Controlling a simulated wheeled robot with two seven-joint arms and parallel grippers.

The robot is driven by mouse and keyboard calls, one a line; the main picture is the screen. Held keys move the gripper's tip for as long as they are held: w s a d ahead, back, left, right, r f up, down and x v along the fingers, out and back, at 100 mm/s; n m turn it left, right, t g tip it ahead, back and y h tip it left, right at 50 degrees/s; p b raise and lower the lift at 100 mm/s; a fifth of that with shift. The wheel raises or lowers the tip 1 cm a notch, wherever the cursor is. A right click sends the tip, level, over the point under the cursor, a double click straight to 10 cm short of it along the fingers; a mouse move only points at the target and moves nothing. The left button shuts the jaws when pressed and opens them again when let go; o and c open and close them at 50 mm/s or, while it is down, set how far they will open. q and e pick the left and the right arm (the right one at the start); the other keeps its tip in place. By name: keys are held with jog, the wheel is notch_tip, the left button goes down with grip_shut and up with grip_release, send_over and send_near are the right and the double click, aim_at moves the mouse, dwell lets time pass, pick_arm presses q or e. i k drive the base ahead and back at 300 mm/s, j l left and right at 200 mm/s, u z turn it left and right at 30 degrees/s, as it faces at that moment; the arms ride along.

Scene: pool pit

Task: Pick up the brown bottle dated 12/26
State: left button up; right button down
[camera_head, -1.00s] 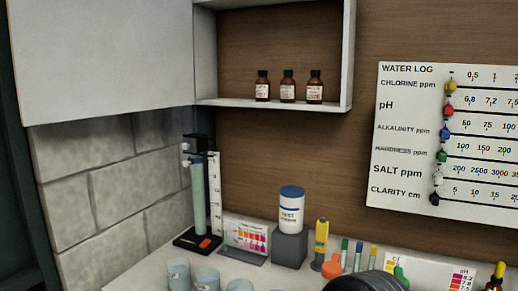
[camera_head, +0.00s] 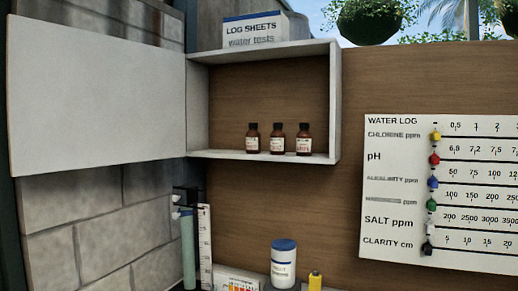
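Three small brown bottles with dark caps and pale labels stand upright in a row on the shelf of an open wall cabinet (camera_head: 262,156). They are the left bottle (camera_head: 253,144), the middle bottle (camera_head: 277,145) and the right bottle (camera_head: 303,146). The print on their labels is too small to read, so I cannot tell which is dated 12/26. The cabinet's white door (camera_head: 95,90) is swung open to the left. Neither of my grippers is in view.
A log sheets box (camera_head: 253,30) sits on top of the cabinet. Below are a blue-lidded white jar (camera_head: 283,270), a tall pale-green tube (camera_head: 188,250) and a white ruler (camera_head: 205,245). A water log board (camera_head: 440,190) hangs at right. Space before the bottles looks clear.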

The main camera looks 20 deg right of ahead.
aim_at(303, 138)
jog(key=z, duration=1.55)
jog(key=j, duration=0.7)
jog(key=k+j, duration=0.1)
jog(key=j, duration=1.25)
jog(key=k+z, duration=0.05)
